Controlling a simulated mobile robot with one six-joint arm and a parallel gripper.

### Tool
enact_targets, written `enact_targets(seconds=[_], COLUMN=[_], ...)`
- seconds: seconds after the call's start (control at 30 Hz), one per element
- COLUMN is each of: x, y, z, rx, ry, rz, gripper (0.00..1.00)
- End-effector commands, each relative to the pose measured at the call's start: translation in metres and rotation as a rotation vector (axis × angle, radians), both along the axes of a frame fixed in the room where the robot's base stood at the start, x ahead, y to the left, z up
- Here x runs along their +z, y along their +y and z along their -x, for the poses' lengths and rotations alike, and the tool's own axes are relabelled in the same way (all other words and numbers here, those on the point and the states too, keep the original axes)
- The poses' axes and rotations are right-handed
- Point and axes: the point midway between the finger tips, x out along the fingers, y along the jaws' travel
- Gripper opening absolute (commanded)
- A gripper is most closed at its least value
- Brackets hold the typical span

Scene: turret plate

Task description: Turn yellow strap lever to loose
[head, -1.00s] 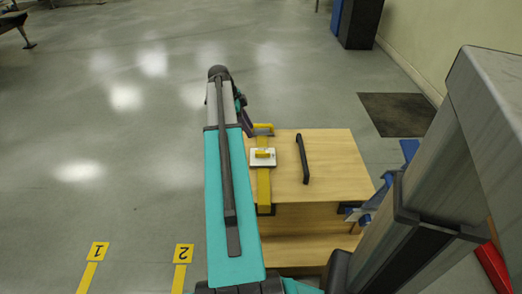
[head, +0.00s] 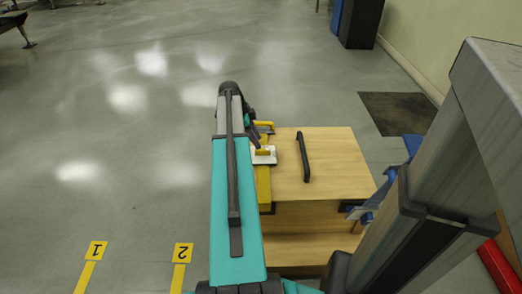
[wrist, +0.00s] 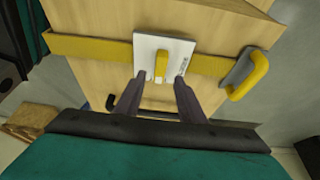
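A yellow lever (wrist: 161,64) sits on a white plate (wrist: 145,52) on the yellow strap (wrist: 95,47) around a wooden box. In the wrist view the lever points up and down the picture, across the strap. My gripper (wrist: 159,82) is open, its two dark fingertips on either side of the lever's lower end, with gaps to it. I cannot tell how far above the plate they are. In the head view the lever (head: 263,152) and plate show just right of my arm, which hides most of the gripper.
A second yellow handle on a grey base (wrist: 253,74) is at the strap's right end in the wrist view. A black bar handle (head: 303,157) stands on the box top (head: 332,160). Open floor (head: 110,140) lies left of my arm.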

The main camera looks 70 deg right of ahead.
Motion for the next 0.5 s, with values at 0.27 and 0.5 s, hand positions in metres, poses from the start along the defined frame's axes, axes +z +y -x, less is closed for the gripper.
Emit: enact_targets(seconds=[0.27,0.5], x=[-0.038,-0.051], y=[-0.005,-0.008], z=[0.014,0.02], rx=[0.001,0.0], ry=[0.0,0.0], rz=[-0.001,0.0], gripper=[0.36,0.36])
